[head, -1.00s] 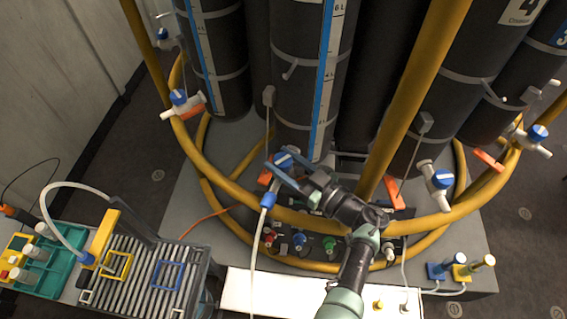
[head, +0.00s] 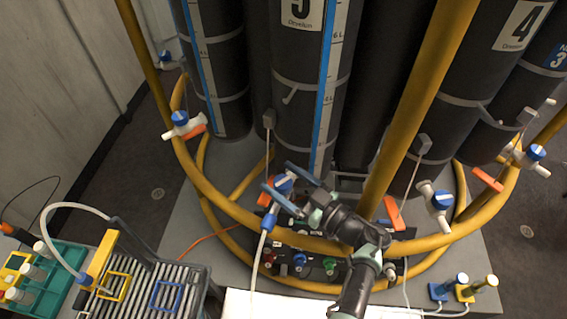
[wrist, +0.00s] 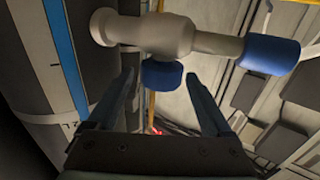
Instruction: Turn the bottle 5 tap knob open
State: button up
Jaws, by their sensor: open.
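Bottle 5 (head: 299,70) is a tall dark cylinder with a "5" label and a blue scale strip. Low on its front is a tap with a blue knob (head: 282,182), which also shows in the wrist view (wrist: 162,74). The tap body (wrist: 150,33) is pale and ends in a blue hose connector (wrist: 268,56), with a white hose (head: 256,265) hanging from it. My gripper (head: 278,177) is open and empty at the tap. In the wrist view the knob sits between the two fingertips, near their level, with a gap on each side. Contact is not visible.
A yellow ring rail (head: 230,195) and slanted yellow post (head: 410,100) surround the bottles. Other blue-knobbed taps stand left (head: 181,122) and right (head: 440,199). A panel with coloured fittings (head: 328,265) lies below. A slatted rack (head: 150,290) is at lower left.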

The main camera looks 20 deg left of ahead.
aim_at(283, 182)
notch_tip(283, 182, up, 9)
jog(key=shift+f+p, duration=0.1)
jog(key=shift+p, duration=0.65)
